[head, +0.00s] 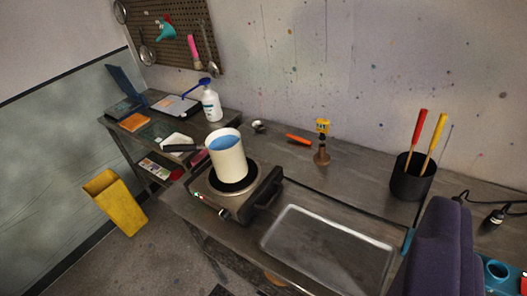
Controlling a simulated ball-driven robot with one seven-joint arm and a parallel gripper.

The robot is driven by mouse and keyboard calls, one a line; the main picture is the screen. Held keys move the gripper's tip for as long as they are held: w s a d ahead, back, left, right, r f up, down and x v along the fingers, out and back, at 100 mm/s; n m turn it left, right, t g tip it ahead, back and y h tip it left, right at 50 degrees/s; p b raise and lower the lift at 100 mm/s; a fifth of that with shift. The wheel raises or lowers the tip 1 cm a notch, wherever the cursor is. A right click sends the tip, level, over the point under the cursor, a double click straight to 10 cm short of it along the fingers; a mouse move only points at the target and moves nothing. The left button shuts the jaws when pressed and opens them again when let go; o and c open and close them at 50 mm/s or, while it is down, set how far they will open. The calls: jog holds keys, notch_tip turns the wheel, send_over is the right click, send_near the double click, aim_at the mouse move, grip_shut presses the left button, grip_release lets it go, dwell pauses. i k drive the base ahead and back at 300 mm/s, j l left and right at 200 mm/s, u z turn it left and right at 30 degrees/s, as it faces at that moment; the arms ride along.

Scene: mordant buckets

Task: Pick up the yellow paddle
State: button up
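The yellow paddle (437,134) stands in a black cylindrical holder (413,182) on the workbench at the right. It leans a little to the right, with its upper part sticking out above the rim. Its lower part is hidden inside the holder. A red paddle (418,128) stands beside it on the left in the same holder. No fingertips of my gripper can be made out in the head view, and nothing is seen touching the yellow paddle.
A cream pot (228,164) of blue liquid stands on a hot plate (237,205). A purple shape (436,250) blocks the lower right, near the holder. A cable (480,199) lies right of the holder.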

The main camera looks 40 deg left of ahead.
aim_at(443, 117)
jog(key=i+z, duration=0.15)
jog(key=i, duration=0.3)
jog(key=i+j+z, duration=0.1)
jog(key=i, duration=0.35)
jog(key=i+j+z, duration=0.15)
jog(key=i, duration=0.3)
